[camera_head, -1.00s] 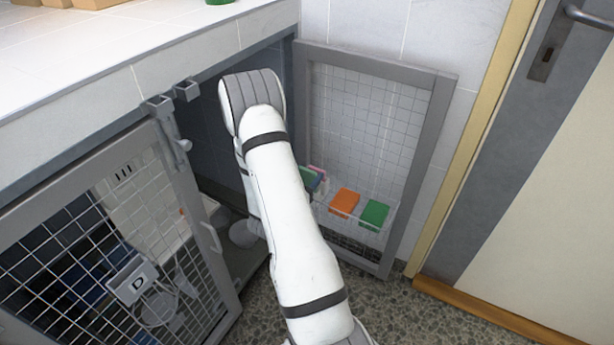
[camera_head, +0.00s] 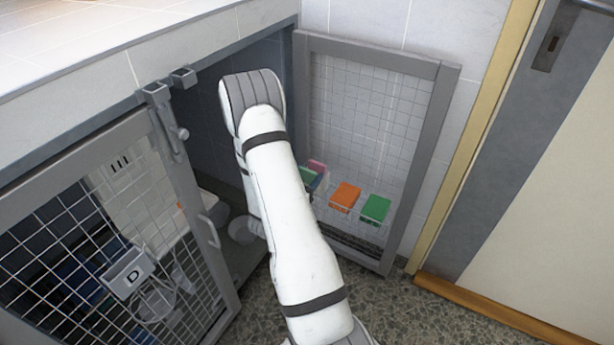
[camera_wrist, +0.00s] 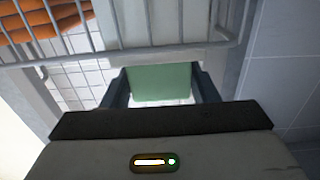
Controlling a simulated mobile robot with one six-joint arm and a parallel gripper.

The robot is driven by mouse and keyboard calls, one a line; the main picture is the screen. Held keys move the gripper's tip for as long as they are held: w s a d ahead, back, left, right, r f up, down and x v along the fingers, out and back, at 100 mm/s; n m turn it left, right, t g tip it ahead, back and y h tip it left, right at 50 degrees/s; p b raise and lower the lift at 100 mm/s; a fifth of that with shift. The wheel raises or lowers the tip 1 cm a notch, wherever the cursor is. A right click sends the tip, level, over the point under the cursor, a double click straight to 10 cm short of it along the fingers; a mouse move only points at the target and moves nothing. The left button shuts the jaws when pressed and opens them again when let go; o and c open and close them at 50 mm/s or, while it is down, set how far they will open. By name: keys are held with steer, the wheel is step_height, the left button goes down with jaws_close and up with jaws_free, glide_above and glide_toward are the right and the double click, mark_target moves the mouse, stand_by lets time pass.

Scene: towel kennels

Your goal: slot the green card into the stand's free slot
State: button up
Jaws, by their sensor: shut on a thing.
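My gripper (camera_wrist: 160,76) is shut on a pale green card (camera_wrist: 160,88), which stands between its two fingers in the wrist view. In the head view my own arm hides the gripper. Beside the arm there, a green edge (camera_head: 311,180) and a pink piece (camera_head: 317,167) show; I cannot tell whether that green is the held card. A wire rack (camera_head: 350,234) on the open mesh door holds an orange block (camera_head: 345,196) and a darker green block (camera_head: 375,209). I cannot make out a separate card stand or its free slot.
The open mesh door (camera_head: 448,115) stands against the tiled wall. A second mesh door (camera_head: 183,165) with a "D" holder (camera_head: 129,272) is at the left. In the wrist view, wire bars (camera_wrist: 150,57) run close beyond the card, with orange rolls (camera_wrist: 45,22) at upper left.

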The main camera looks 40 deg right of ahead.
steer(key=shift+f, duration=0.1)
steer(key=o, duration=1)
steer(key=shift+o, duration=0.2)
steer(key=p+v, duration=0.1)
steer(key=v, duration=0.7)
steer(key=shift+p, duration=0.3)
